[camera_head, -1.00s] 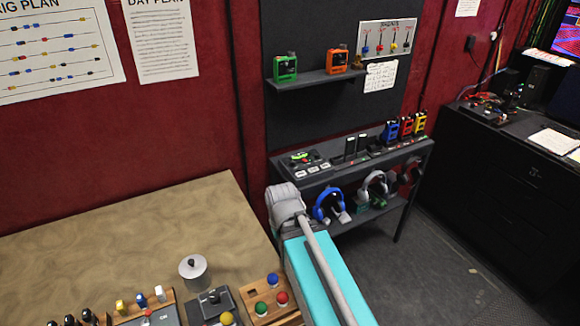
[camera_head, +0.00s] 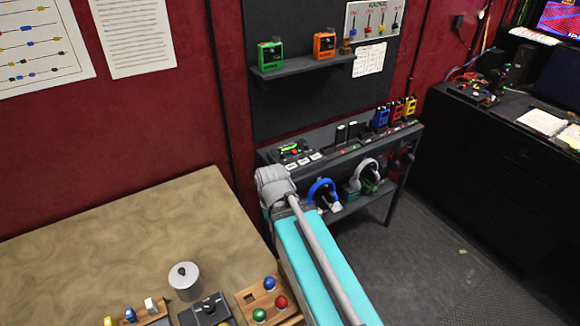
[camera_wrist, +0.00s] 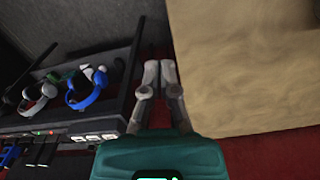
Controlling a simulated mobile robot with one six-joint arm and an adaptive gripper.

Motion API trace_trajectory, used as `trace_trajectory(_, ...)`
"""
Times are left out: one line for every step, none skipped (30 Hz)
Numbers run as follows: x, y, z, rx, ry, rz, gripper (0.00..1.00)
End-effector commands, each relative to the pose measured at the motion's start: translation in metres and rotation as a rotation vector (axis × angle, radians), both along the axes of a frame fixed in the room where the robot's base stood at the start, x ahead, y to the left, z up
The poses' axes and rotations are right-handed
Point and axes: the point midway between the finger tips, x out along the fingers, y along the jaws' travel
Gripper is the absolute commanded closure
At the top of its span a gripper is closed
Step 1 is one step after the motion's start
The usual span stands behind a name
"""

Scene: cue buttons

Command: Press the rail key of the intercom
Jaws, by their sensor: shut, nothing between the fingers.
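The intercom (camera_head: 297,153) looks to be the dark box with a small green display and a row of white keys, at the left end of the grey shelf unit's top. Its white keys also show in the wrist view (camera_wrist: 92,137), at the lower left. The key labels are too small to read, so I cannot tell which is the rail key. My gripper (camera_wrist: 160,66) is shut and empty, to the right of the shelf unit in the wrist view and apart from the keys. In the head view my gripper is hidden behind my arm.
A wooden table (camera_head: 120,250) with a canister (camera_head: 185,279) and button boxes lies left of my arm. Floor is clear at the right.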

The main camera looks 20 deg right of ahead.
Motion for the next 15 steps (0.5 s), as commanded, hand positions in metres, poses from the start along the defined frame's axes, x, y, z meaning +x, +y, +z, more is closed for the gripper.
trace_trajectory(0.000, 0.000, 0.000, 0.000, -0.001, 0.000, 1.00)
trace_trajectory(0.001, 0.000, 0.000, 0.001, -0.002, -0.001, 1.00)
trace_trajectory(0.003, -0.001, 0.000, 0.003, -0.005, -0.002, 1.00)
trace_trajectory(0.005, -0.001, -0.001, 0.006, -0.008, -0.004, 1.00)
trace_trajectory(0.008, -0.001, -0.001, 0.010, -0.012, -0.007, 1.00)
trace_trajectory(0.013, -0.002, -0.001, 0.017, -0.020, -0.011, 1.00)
trace_trajectory(0.018, -0.003, -0.002, 0.023, -0.027, -0.015, 1.00)
trace_trajectory(0.023, -0.004, -0.002, 0.030, -0.036, -0.020, 1.00)
trace_trajectory(0.033, -0.006, -0.003, 0.041, -0.052, -0.028, 1.00)
trace_trajectory(0.040, -0.008, -0.003, 0.052, -0.064, -0.039, 1.00)
trace_trajectory(0.049, -0.010, -0.003, 0.063, -0.080, -0.050, 1.00)
trace_trajectory(0.062, -0.013, -0.004, 0.080, -0.102, -0.063, 1.00)
trace_trajectory(0.073, -0.016, -0.004, 0.094, -0.122, -0.073, 1.00)
trace_trajectory(0.084, -0.019, -0.004, 0.109, -0.142, -0.085, 1.00)
trace_trajectory(0.100, -0.024, -0.004, 0.129, -0.171, -0.103, 1.00)
